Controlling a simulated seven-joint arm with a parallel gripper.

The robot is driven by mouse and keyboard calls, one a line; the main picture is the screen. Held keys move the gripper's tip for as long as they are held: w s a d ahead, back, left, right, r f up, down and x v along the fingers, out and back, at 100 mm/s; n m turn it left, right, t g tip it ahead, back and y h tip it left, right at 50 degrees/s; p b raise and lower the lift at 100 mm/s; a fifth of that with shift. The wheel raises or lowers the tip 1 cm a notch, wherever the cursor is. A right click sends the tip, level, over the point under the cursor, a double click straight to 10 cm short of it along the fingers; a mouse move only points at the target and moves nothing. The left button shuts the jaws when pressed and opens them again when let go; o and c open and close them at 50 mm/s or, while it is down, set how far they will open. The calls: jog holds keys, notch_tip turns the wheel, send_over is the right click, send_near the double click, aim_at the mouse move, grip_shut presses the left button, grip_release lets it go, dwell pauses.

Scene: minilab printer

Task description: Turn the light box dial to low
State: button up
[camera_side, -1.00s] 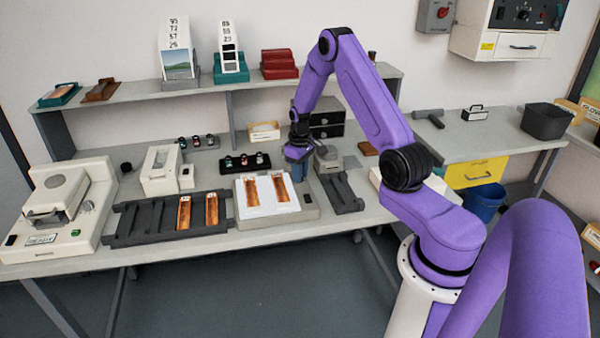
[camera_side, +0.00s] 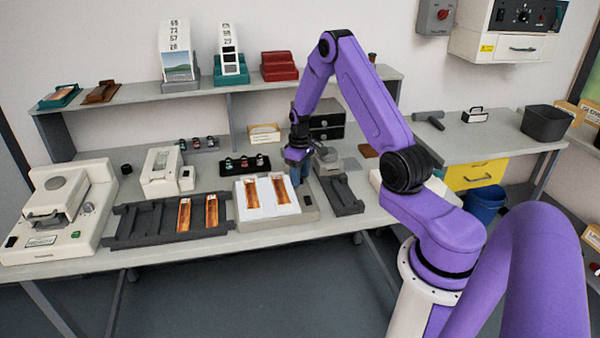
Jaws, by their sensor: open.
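The light box (camera_side: 280,221) is a flat pale box on the bench with a bright white top. Two orange film strips (camera_side: 252,194) lie on its top. My gripper (camera_side: 297,163) is above the back right corner of the light box, pointing down, open and small in the view. A blue-grey part shows just below it at the box's right edge. I cannot make out the dial or its setting; it may be hidden or too small to see.
A dark rack (camera_side: 150,225) with more orange strips lies left of the light box. A dark grey holder (camera_side: 342,194) lies close on the right. Behind stand a black tray of small canisters (camera_side: 246,164) and a shelf (camera_side: 200,92). The bench's front edge is clear.

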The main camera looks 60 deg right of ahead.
jog(key=shift+r, duration=0.1)
notch_tip(320, 180, up, 17)
jog(key=shift+r, duration=0.15)
dwell(0.4)
jog(key=s+a+r+n, duration=0.1)
jog(key=s+a+n, duration=0.2)
jog(key=a, duration=0.8)
jog(key=s+a+r+n, duration=0.2)
jog(key=s+a+n, duration=0.15)
jog(key=a, duration=0.85)
jog(key=s+a+n, duration=0.3)
jog(key=s, duration=0.9)
jog(key=s+a+n, duration=0.3)
jog(key=s, duration=0.8)
jog(key=shift+s+a+f, duration=0.3)
jog(key=shift+s+f, duration=0.05)
jog(key=shift+f, duration=0.1)
